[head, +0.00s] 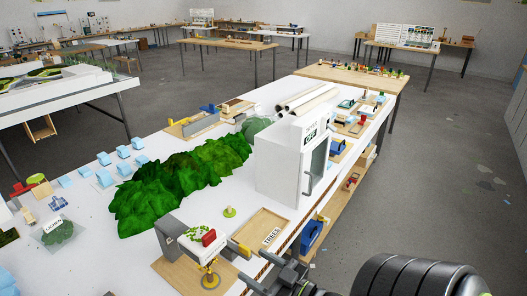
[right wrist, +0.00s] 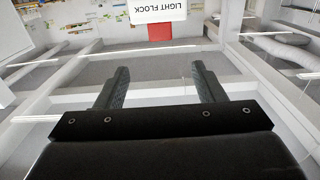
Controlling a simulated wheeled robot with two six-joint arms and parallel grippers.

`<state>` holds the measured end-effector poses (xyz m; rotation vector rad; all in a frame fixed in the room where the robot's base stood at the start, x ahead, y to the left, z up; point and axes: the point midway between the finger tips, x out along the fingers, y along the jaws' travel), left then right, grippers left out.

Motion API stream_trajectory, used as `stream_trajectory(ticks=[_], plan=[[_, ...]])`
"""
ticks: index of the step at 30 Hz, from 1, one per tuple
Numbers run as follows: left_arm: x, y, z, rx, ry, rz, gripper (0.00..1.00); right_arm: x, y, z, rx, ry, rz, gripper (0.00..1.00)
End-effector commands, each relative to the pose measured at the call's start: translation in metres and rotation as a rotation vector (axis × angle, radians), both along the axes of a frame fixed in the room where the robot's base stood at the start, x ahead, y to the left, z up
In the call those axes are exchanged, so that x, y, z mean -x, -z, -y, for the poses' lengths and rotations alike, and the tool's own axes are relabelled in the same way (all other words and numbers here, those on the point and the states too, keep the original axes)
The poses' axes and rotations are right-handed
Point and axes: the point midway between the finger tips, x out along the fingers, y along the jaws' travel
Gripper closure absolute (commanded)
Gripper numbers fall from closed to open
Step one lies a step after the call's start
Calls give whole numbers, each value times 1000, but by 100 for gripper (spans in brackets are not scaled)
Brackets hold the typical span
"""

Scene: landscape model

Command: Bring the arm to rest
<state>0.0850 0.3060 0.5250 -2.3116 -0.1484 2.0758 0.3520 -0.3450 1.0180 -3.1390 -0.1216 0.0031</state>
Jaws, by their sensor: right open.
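My right gripper (head: 262,268) shows at the bottom of the head view, at the front edge of the white table (head: 100,222). In the right wrist view its two dark fingers (right wrist: 160,76) stand wide apart with nothing between them. Beyond them, an upside-down white "LIGHT FLOCK" label (right wrist: 158,10) and a red block (right wrist: 160,31) show. My left gripper is not in the head view.
A grey and white device (head: 190,236) with a red block stands close to the right gripper. A "TREES" tray (head: 258,222), a white cabinet (head: 278,165) and green foliage (head: 180,180) lie behind. Open floor (head: 440,190) is at the right.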

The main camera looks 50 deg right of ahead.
Motion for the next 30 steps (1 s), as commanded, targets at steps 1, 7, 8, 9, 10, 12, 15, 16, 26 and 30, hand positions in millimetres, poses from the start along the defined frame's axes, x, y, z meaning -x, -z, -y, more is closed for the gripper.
stream_trajectory(ticks=[1, 7, 8, 9, 10, 12, 15, 16, 26, 30], plan=[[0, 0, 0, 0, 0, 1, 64, 5, 0, 0, 0, 0, -1, 37], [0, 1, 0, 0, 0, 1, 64, 13, -1, 1, 0, 0, 1, 37], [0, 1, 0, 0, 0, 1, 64, 13, -1, 1, 0, 0, 2, 37], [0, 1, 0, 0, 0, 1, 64, 13, -1, 1, 0, 0, 2, 37], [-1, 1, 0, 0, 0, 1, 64, 13, -1, 1, 0, 0, 2, 37], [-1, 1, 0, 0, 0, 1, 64, 13, -1, 1, 0, 0, 2, 37], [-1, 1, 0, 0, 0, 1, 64, 13, -1, 1, 0, 0, 1, 37], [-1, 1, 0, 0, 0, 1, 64, 13, -1, 1, 0, 0, 1, 37], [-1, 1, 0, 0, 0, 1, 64, 12, 5, 3, 2, 6, -10, 37], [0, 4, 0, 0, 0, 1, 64, 11, 48, 16, 20, 47, -90, 37]])
